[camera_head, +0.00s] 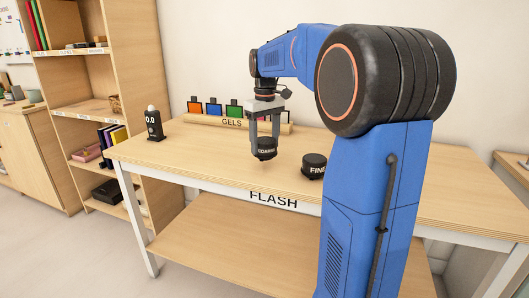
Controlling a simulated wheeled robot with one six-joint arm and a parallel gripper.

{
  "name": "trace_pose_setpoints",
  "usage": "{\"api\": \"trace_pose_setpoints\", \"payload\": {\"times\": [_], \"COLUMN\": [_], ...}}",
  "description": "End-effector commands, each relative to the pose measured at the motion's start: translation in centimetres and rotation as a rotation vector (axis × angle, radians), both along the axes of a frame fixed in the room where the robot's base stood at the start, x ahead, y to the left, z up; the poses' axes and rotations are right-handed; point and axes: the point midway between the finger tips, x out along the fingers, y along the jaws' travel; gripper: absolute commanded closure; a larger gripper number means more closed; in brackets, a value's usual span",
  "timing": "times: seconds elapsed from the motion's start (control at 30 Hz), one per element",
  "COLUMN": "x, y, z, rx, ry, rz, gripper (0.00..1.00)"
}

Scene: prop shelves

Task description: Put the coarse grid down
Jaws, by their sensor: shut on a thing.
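The coarse grid (266,155) is a short black round piece lettered "COARSE". My gripper (265,143) points down and is shut on it, with a grey finger on either side. The grid is over the wooden table marked "FLASH" (200,158), near its front edge. I cannot tell whether its underside touches the tabletop. A similar black round piece lettered "FINE" (314,163) stands on the table to the right, partly hidden behind my arm.
A rack labelled "GELS" (205,121) with several coloured gels stands at the table's back. A black device reading "0.0" (154,125) stands at the left end. Bare tabletop lies between it and the grid. A tall shelf (130,50) stands behind left.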

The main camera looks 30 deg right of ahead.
Motion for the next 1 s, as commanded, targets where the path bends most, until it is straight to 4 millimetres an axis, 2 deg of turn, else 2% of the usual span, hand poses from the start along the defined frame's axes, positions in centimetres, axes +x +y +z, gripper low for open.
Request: {"api": "trace_pose_setpoints", "payload": {"times": [0.23, 0.63, 0.67, 0.73, 1.0], "x": [0.0, 0.0, 0.0, 0.0, 0.0], "y": [0.0, 0.0, 0.0, 0.0, 0.0], "z": [-3.2, -3.7, -3.8, -3.7, -3.7], "rx": [0.001, 0.000, 0.000, 0.000, 0.000], "ry": [0.002, 0.000, 0.000, 0.000, 0.000], "rz": [0.000, 0.000, 0.000, 0.000, 0.000], "gripper": [0.65, 0.65, 0.36, 0.20, 0.20]}}
